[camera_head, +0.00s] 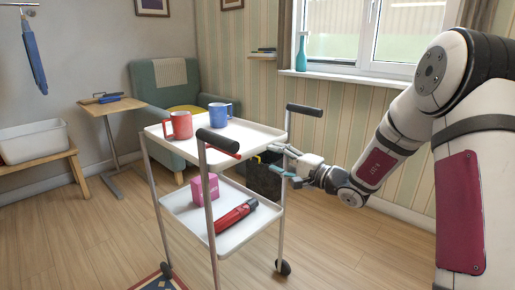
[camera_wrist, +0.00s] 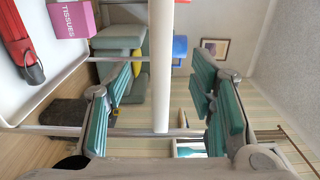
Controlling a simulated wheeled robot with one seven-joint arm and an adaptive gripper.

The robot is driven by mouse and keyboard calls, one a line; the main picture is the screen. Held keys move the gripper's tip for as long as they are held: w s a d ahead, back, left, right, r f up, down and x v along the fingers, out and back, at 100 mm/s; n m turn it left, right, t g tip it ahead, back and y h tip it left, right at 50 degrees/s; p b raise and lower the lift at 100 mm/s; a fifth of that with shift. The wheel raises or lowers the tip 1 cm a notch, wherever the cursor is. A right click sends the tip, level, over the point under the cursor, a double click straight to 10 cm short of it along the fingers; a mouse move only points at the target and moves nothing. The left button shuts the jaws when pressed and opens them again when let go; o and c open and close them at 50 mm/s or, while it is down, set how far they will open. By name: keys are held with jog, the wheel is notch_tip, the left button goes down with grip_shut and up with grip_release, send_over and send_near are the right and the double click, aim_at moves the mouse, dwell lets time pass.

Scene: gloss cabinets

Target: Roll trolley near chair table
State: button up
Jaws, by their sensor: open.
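The white two-shelf trolley (camera_head: 262,133) stands mid-floor on dark wheels with grey posts and black handles. My gripper (camera_head: 280,162) is at its right side, by the right post. In the wrist view my gripper (camera_wrist: 160,85) is open, with teal fingers on either side of the top shelf's edge (camera_wrist: 161,50); contact cannot be told. A red mug (camera_head: 178,125) and a blue mug (camera_head: 220,114) stand on top. A pink tissue box (camera_head: 204,188) and a red torch-like object (camera_head: 235,215) lie below. The small wooden-topped table (camera_head: 112,106) stands beside the teal armchair (camera_head: 163,77) at the back left.
A bench (camera_head: 40,158) with a white bin (camera_head: 32,141) stands at the far left. A dark box (camera_head: 264,178) is on the floor behind the trolley. A patterned rug (camera_head: 158,281) shows at the bottom. Wood floor (camera_head: 110,220) left of the trolley is clear.

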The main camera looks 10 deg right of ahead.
aim_at(257, 152)
jog(key=b+x, duration=0.3)
jog(key=x, duration=0.5)
jog(key=shift+f, duration=0.1)
jog(key=shift+w+a, duration=0.45)
jog(key=shift+w, duration=0.1)
grip_shut()
